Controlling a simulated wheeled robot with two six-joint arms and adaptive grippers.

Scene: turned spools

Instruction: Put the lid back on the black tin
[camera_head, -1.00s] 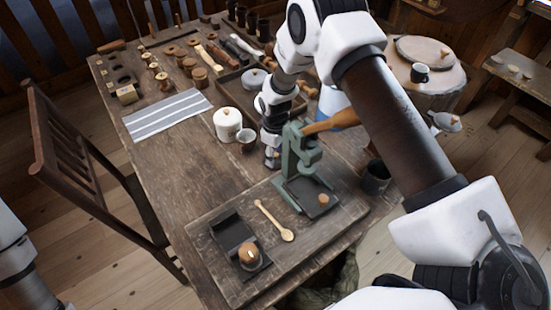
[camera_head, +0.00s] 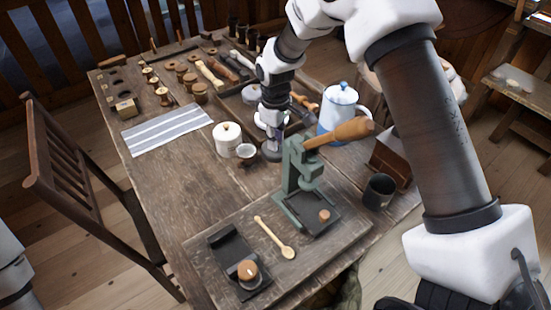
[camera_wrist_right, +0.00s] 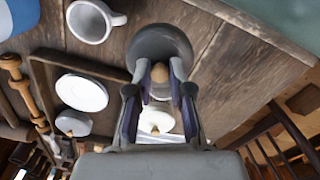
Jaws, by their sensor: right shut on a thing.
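A black open-topped tin (camera_head: 379,192) stands at the right edge of the table, right of the green press; its inside looks dark. In the right wrist view the gripper (camera_wrist_right: 160,82) is shut on the wooden knob of a round dark grey lid (camera_wrist_right: 160,42). The lid lies left of the tin in the head view. I cannot tell whether it touches the table. My left gripper is out of view.
The green press (camera_head: 300,180) with its wooden handle stands between gripper and tin. A blue-white pot (camera_head: 340,108) is behind it.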

